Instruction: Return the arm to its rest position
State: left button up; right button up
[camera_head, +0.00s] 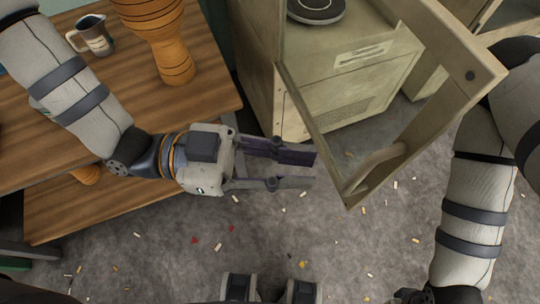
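My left arm (62,82) comes in from the left over the wooden table. Its gripper (312,168) reaches past the table's right edge over the floor, with the two fingers apart and nothing between them. My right arm (470,205) hangs down at the right of the picture. Its gripper is not clearly visible; only a dark part of the arm shows at the bottom edge.
A wooden table (205,70) holds an orange goblet drum (172,55) and a mug (93,36). A beige cabinet (345,80) stands at top centre. Its open framed door (455,105), with a handle (375,165), extends between my arms. Small coloured scraps litter the grey floor.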

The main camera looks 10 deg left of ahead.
pick_arm(q)
jog(key=a, duration=0.3)
jog(key=shift+a, duration=0.25)
jog(key=s+a+f+n+t+y+p, duration=0.1)
jog(key=s+a+f+n+y, duration=0.15)
jog(key=f+n+y, duration=0.5)
jog(key=s+a+f+n+y+p, duration=0.1)
jog(key=s+a+f+n+y, duration=0.2)
jog(key=f, duration=0.7)
jog(key=s+a+f+n+g+y, duration=0.2)
jog(key=s+a+n+y, duration=0.1)
jog(key=s+a, duration=0.3)
jog(key=s+a+f+n+g+y, duration=0.1)
jog(key=s+a+f+n+y, duration=0.1)
jog(key=s+a+n+y, duration=0.2)
jog(key=s+a, duration=0.2)
jog(key=a, duration=0.2)
jog(key=shift+s+f+n+g+p, duration=0.25)
jog(key=shift+n+g+p, duration=0.1)
jog(key=shift+g, duration=0.05)
pick_arm(e)
jog(key=shift+t, duration=0.7)
jog(key=w+r, duration=0.3)
jog(key=shift+w+r, duration=0.2)
